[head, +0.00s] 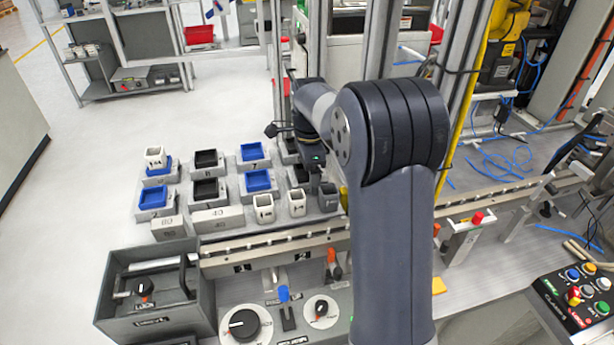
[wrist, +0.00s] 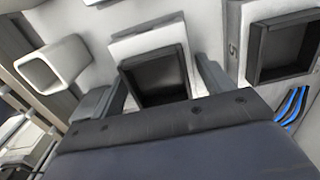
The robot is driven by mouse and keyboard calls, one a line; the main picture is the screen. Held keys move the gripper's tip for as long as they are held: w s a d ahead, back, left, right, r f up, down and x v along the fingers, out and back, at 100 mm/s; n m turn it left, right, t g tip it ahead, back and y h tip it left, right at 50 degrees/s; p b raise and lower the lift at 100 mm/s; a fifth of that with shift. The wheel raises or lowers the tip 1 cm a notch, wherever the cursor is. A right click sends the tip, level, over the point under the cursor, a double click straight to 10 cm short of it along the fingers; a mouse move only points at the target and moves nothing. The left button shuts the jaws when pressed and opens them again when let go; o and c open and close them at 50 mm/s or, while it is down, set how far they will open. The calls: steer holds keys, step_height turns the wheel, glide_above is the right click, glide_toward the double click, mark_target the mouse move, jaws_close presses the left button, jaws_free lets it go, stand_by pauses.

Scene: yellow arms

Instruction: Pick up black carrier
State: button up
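In the wrist view, a black square carrier (wrist: 157,78) sits on a pale holder, its open top facing me. The fingers of my gripper (wrist: 160,88) are apart, one at each side of this carrier; I cannot tell whether they touch it. A second black carrier (wrist: 283,47) sits to the right. In the head view, black carriers stand on grey holders in the middle column, one behind (head: 205,158) and one in front (head: 204,190). Another black carrier (head: 299,176) is partly hidden beside my arm. My fingertips are hidden there.
Blue carriers (head: 258,181) stand on neighbouring holders. Small white cups (head: 264,207) line the front right, and one white cup (wrist: 52,65) is close left in the wrist view. A conveyor rail (head: 275,245) runs in front. A grey box (head: 150,295) stands at front left.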

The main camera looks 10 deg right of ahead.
steer(key=c, duration=0.9)
steer(key=shift+r, duration=0.15)
